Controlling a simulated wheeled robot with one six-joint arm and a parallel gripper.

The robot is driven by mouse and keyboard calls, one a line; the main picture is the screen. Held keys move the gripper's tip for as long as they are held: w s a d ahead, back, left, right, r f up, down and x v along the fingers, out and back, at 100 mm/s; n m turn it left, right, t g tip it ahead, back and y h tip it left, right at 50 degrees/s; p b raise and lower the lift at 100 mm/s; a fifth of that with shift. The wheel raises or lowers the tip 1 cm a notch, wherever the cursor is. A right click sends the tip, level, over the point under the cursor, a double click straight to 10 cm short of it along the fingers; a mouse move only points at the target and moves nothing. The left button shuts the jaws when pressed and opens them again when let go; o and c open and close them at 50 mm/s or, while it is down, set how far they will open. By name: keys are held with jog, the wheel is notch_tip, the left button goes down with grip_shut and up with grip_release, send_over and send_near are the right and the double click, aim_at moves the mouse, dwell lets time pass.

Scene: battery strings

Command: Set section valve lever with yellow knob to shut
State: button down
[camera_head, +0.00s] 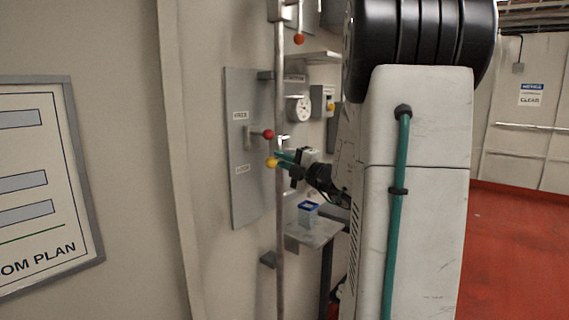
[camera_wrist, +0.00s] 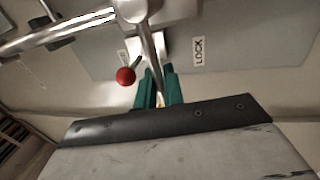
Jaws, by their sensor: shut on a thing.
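The yellow knob (camera_head: 271,163) sits at the tips of my gripper (camera_head: 283,158), beside the vertical pipe (camera_head: 280,220). In the wrist view, the metal valve lever (camera_wrist: 152,48) runs from the valve body (camera_wrist: 143,8) on the pipe down between the teal fingers of my gripper (camera_wrist: 160,88). The lever stands at a clear angle to the pipe there. The fingers are shut on the knob end, and only a sliver of yellow shows between them. The exact lever setting is hard to read.
A red-knobbed lever (camera_head: 267,134) on the grey wall panel (camera_head: 241,207) is close by; its red knob (camera_wrist: 125,76) is just left of my fingers in the wrist view. Another red knob (camera_head: 299,39) hangs above. A gauge (camera_head: 298,108) and a shelf with a blue-rimmed container (camera_head: 308,212) are behind.

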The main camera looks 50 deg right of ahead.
jog(key=shift+d+r, duration=0.1)
dwell(0.4)
jog(key=c, duration=1.6)
grip_release()
jog(key=v, duration=0.8)
jog(key=shift+w, duration=0.1)
